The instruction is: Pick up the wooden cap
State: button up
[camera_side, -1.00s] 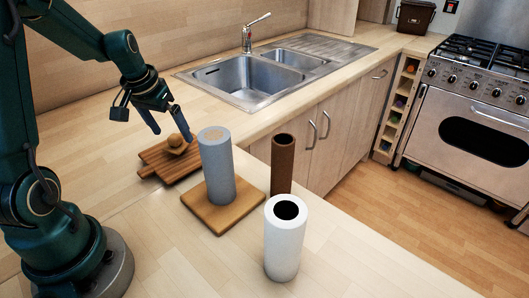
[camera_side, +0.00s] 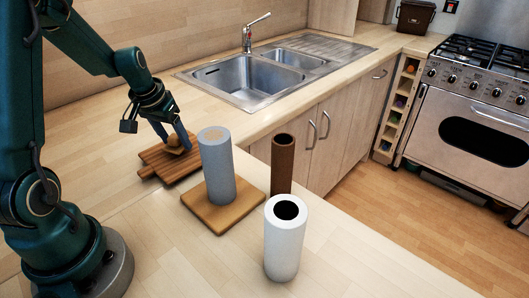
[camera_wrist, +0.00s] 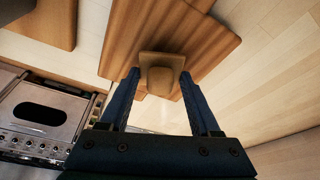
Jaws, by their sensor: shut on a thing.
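The wooden cap (camera_side: 173,141) is a small light-brown piece with a rounded knob and a flat, wider base. It is at the striped wooden cutting board (camera_side: 157,159), and I see no clear gap beneath it. My gripper (camera_side: 177,145) reaches down to it from above, with one blue finger on each side. In the wrist view, the cap (camera_wrist: 161,77) sits between the fingertips of my gripper (camera_wrist: 160,76), which is shut on it. The cutting board (camera_wrist: 212,42) lies behind the cap there. The fingers hide part of the cap in the side view.
A grey cylinder (camera_side: 217,168) stands on a square wooden base (camera_side: 245,207), close to the right of my gripper. A brown tube (camera_side: 282,165) and a white roll (camera_side: 284,240) stand farther right. The sink (camera_side: 250,80) is behind. The counter left of the board is clear.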

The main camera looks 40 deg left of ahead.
aim_at(174, 135)
notch_tip(174, 135, up, 9)
jog(key=shift+r, duration=0.15)
jog(key=shift+s+d+r, duration=0.3)
jog(key=shift+s+r, duration=0.05)
jog(key=shift+r, duration=0.1)
jog(key=d+r+m+h, duration=0.1)
jog(key=d+r+m, duration=0.1)
jog(key=d+r, duration=0.45)
jog(key=d+r+m, duration=0.2)
jog(key=d+r, duration=0.1)
jog(key=d, duration=0.7)
jog(key=shift+m, duration=0.3)
jog(key=shift+s+d+f, duration=0.1)
jog(key=shift+d+f, duration=0.15)
jog(key=shift+f, duration=1.25)
jog(key=shift+d+f, duration=0.2)
jog(key=shift+f, duration=1.3)
jog(key=shift+r, duration=0.35)
jog(key=shift+f, duration=0.75)
jog(key=shift+r, duration=0.15)
